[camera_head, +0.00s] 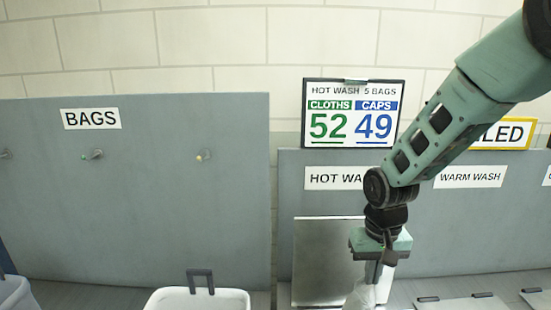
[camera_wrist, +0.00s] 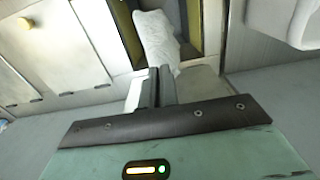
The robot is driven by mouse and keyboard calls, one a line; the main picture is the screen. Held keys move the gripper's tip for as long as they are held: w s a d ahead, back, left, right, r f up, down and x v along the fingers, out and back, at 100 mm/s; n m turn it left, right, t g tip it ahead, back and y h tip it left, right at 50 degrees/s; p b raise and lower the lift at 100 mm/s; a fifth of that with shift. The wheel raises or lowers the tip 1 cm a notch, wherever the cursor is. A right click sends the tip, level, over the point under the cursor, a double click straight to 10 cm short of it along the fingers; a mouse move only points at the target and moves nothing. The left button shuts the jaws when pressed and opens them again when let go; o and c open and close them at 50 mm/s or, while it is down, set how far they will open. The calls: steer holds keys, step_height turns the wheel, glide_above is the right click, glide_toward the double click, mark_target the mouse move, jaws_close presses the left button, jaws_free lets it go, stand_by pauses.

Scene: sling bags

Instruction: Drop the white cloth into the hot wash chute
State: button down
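My gripper (camera_head: 372,270) points down in front of the hot wash sign (camera_head: 334,178), which my arm partly covers. Its fingers (camera_wrist: 158,88) are close together on the white cloth (camera_wrist: 157,42). The cloth hangs from the fingertips and shows at the bottom edge of the head view (camera_head: 361,295). In the wrist view it overlaps a dark opening with yellowish sides (camera_wrist: 126,32), which looks like the hot wash chute. A raised metal lid (camera_head: 322,262) stands below the hot wash sign. I cannot tell how far the cloth reaches into the opening.
Shut lids (camera_head: 461,302) lie to the right, below the warm wash sign (camera_head: 470,177). A white tub (camera_head: 190,300) with a dark handle stands to the left. A board marked BAGS (camera_head: 140,230) has several pegs. A counter sign (camera_head: 350,115) stands above the chutes.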

step_height(320, 180, down, 17)
steer(key=b, duration=1.1)
steer(key=shift+r, duration=0.1)
steer(key=shift+c, duration=1.4)
jaws_free()
step_height(320, 180, up, 6)
steer(key=p, duration=0.4)
steer(key=shift+f+p, duration=0.25)
steer(key=shift+p, duration=0.05)
step_height(320, 180, up, 17)
steer(key=b, duration=0.3)
steer(key=shift+r, duration=0.2)
